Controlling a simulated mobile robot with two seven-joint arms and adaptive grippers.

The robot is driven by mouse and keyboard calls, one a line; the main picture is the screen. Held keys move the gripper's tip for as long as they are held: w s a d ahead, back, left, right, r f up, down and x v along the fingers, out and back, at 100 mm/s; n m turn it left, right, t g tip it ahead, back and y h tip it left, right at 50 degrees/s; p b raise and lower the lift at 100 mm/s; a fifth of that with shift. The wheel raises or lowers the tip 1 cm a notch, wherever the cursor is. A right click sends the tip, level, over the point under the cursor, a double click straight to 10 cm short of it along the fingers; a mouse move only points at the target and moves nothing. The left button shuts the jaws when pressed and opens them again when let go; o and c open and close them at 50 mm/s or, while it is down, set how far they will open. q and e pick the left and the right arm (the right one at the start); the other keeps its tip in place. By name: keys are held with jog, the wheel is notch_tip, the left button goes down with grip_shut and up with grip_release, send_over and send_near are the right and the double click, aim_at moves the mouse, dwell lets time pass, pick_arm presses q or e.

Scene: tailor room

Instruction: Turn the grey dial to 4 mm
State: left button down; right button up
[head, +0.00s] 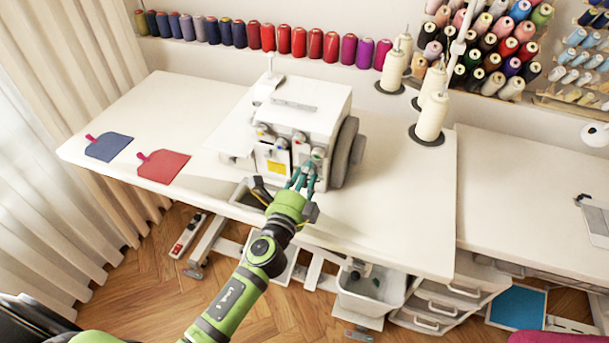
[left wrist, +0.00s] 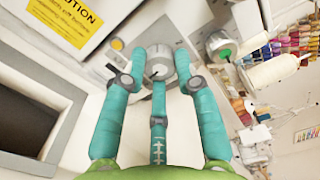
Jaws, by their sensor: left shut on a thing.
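A white sewing machine (head: 306,105) stands on the white table, with several small dials on its front. The grey dial (left wrist: 160,62) shows in the left wrist view as a round pale grey knob with a dark mark, on a flat grey panel. My left gripper (head: 305,172) is at the machine's lower front right; its teal fingers (left wrist: 160,72) are closed around the dial from both sides, with a third finger below. In the head view the gripper hides the dial. The dial's scale cannot be read. My right gripper is in neither view.
A yellow caution label (left wrist: 62,20) is beside the dial, and a green-centred dial (left wrist: 222,46) is to its right. Blue and red fabric pieces (head: 163,166) lie left on the table (head: 400,220), whose right part is clear.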

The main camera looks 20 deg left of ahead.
pick_arm(q)
jog(key=shift+d+r+m, duration=0.1)
jog(key=shift+r+m, duration=0.1)
jog(key=shift+m, duration=0.2)
jog(key=c, duration=1.1)
grip_release()
jog(key=shift+o, duration=0.9)
jog(key=shift+w+f, duration=0.1)
jog(key=shift+f, duration=0.05)
jog(key=s, duration=0.7)
jog(key=shift+s, duration=0.3)
